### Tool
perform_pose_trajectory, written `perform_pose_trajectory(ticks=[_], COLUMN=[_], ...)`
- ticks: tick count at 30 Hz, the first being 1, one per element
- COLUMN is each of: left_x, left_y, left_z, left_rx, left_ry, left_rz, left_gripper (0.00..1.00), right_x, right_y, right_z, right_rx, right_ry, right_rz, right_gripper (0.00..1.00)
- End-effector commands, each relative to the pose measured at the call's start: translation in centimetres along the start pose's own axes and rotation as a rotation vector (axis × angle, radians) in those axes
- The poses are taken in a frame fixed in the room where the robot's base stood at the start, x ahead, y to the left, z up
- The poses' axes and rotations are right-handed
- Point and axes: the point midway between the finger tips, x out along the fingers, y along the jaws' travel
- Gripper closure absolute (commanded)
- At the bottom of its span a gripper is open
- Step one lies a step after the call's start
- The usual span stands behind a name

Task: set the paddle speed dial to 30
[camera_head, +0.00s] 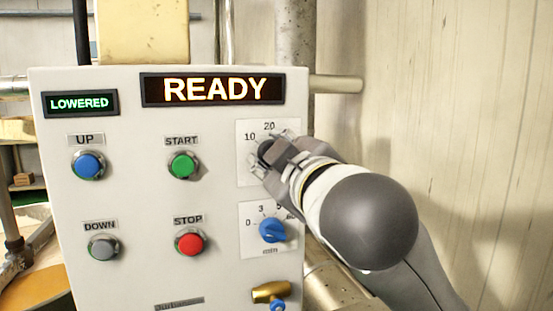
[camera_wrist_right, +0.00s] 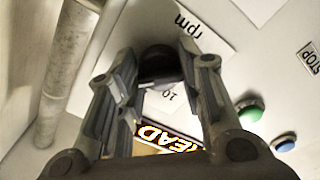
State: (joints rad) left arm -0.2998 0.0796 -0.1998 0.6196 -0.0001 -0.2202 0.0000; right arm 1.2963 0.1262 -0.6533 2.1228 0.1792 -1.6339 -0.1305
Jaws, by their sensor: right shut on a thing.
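The paddle speed dial (camera_head: 265,149) is a dark knob on a white rpm plate at the upper right of the panel. In the head view the marks 10 and 20 show; the rest of its scale is hidden behind my right gripper (camera_head: 268,158). That gripper is shut on the dial, its fingers on either side of it. In the right wrist view the dark dial (camera_wrist_right: 158,60) sits between the two fingers of the right gripper (camera_wrist_right: 162,76), with the rpm label beside it. I cannot tell which value the dial points to. My left gripper is not in view.
Below is a blue minutes dial (camera_head: 272,230) and a brass valve (camera_head: 270,292). To the left are the green START (camera_head: 183,165), red STOP (camera_head: 190,241), blue UP (camera_head: 88,165) and grey DOWN (camera_head: 103,247) buttons. The displays read READY (camera_head: 213,90) and LOWERED (camera_head: 80,103).

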Motion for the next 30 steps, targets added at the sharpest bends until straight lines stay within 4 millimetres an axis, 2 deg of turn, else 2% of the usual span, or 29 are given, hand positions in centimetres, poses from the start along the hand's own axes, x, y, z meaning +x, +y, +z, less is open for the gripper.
perform_pose_trajectory(ticks=[9,25,26,30], left_x=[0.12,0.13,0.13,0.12], left_y=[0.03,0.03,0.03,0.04], left_z=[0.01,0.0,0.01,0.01], left_rx=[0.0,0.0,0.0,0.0], left_ry=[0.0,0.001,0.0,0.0], left_rz=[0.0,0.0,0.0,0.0], left_gripper=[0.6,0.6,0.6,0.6], right_x=[0.04,0.03,0.03,0.02], right_y=[-0.16,-0.14,-0.14,-0.1], right_z=[0.1,0.07,0.07,0.05], right_rx=[0.112,0.132,0.132,0.131], right_ry=[-0.003,-0.002,-0.002,-0.002], right_rz=[-0.003,-0.003,-0.003,-0.002], right_gripper=[0.89,0.89,0.61,0.43])
